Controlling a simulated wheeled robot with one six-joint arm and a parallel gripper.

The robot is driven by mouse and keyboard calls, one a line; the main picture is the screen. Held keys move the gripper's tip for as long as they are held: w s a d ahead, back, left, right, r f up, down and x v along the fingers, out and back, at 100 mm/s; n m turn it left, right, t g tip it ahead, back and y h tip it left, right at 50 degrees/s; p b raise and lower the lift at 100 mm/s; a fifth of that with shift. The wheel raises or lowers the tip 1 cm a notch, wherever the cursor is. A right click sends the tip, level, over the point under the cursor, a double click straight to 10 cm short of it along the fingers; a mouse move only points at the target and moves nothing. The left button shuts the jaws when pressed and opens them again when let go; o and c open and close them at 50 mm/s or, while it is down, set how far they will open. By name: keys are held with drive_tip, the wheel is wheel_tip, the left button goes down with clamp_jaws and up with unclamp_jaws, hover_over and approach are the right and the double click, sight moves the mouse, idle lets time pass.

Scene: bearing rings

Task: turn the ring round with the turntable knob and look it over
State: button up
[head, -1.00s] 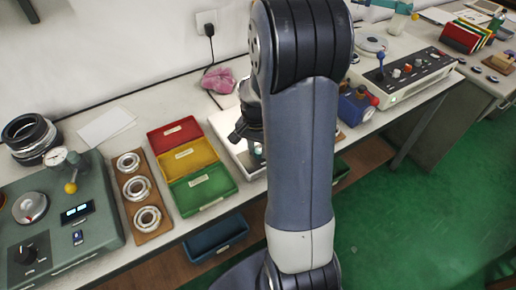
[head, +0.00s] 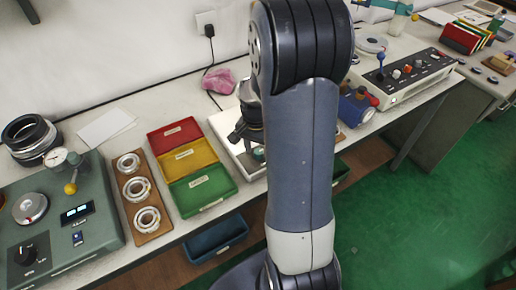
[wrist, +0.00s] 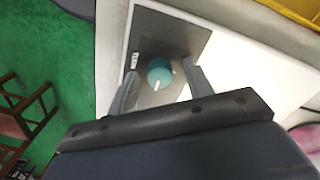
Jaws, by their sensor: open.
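The teal turntable knob (wrist: 159,72) with a white pointer line sits on a dark panel (wrist: 185,40) in the wrist view. My gripper (wrist: 163,80) is open, with one finger on each side of the knob and visible gaps between. In the head view my gripper (head: 247,139) is over the white unit (head: 226,125) at the middle of the bench, and a bit of the teal knob (head: 259,154) shows below it. My arm hides much of this unit. I cannot see a ring on the turntable in either view.
Red, yellow and green trays (head: 212,205) lie left of the white unit. A wooden board (head: 155,236) holds three metal rings. A green gauge device (head: 100,235) stands further left. A blue device (head: 352,110) and a control box (head: 425,70) are to the right.

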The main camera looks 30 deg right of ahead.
sight(257, 151)
wheel_tip(257, 151, up, 11)
drive_tip(key=shift+w, duration=0.15)
drive_tip(key=shift+a+f, duration=0.1)
drive_tip(key=shift+f, duration=0.1)
idle(0.3)
wheel_tip(257, 151, down, 11)
drive_tip(key=shift+r, duration=0.15)
drive_tip(key=shift+n, duration=0.3)
idle(0.5)
